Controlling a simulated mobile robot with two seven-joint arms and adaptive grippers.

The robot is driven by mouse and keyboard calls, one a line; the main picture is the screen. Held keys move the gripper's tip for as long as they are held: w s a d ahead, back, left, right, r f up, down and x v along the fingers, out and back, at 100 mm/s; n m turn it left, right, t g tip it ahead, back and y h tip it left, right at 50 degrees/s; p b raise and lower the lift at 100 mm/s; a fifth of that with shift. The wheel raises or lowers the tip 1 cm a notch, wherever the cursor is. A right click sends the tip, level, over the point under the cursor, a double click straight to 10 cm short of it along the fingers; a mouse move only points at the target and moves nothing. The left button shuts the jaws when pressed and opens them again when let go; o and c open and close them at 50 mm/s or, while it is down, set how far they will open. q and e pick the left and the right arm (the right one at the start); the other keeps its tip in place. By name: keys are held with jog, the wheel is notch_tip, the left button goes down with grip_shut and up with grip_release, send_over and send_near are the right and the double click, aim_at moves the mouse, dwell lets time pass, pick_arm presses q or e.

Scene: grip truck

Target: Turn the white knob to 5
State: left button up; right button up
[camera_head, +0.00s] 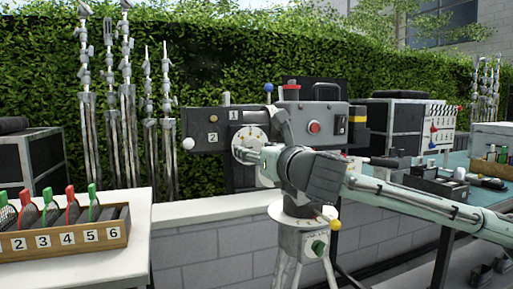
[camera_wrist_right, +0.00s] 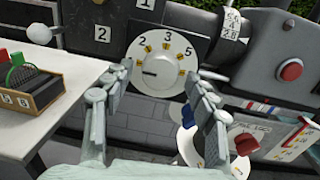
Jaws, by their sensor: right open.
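The white knob (camera_wrist_right: 160,70) is a round white dial on the dark panel, with a dark pointer line at its middle aimed left. Yellow marks and numbers such as 2, 3 and 5 run around its upper rim, the 5 at upper right. In the head view the knob (camera_head: 247,132) is partly covered by my right gripper (camera_head: 243,154). In the right wrist view my right gripper (camera_wrist_right: 157,75) is open, with one finger on each side of the knob's lower half. I cannot tell whether the fingers touch it. My left gripper is not in view.
A white ball-ended lever (camera_head: 188,143) sticks out left of the knob. A red button (camera_head: 314,127) is to the right on the panel. A wooden box (camera_head: 65,240) with numbered slots stands on the left table. A green-knobbed box (camera_head: 318,246) stands below my arm.

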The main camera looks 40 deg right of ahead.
jog(key=c, duration=1.2)
jog(key=shift+o, duration=0.2)
